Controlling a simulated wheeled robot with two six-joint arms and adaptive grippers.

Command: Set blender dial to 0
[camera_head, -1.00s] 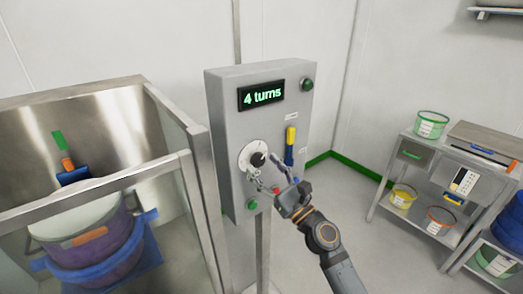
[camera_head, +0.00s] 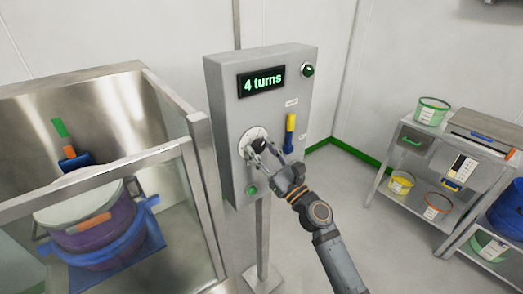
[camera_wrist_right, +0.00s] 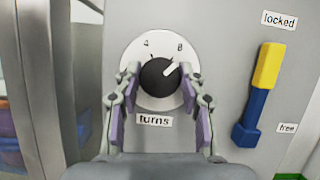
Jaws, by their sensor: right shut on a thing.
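The blender dial is a black knob (camera_head: 259,144) on a round white plate on the grey control box (camera_head: 225,130). The display (camera_head: 262,81) reads "4 turns" in green. My right gripper (camera_head: 264,153) is at the dial, with its fingers on both sides of the knob, shut on it. It also shows in the right wrist view (camera_wrist_right: 159,82). My left gripper is out of view.
A yellow and blue lever (camera_head: 290,134) stands right of the dial, between "locked" and "free" labels. Green buttons sit at the box's top right (camera_head: 308,70) and lower left (camera_head: 252,190). A metal-framed enclosure (camera_head: 200,170) stands close on the left. A shelf cart (camera_head: 400,152) is at right.

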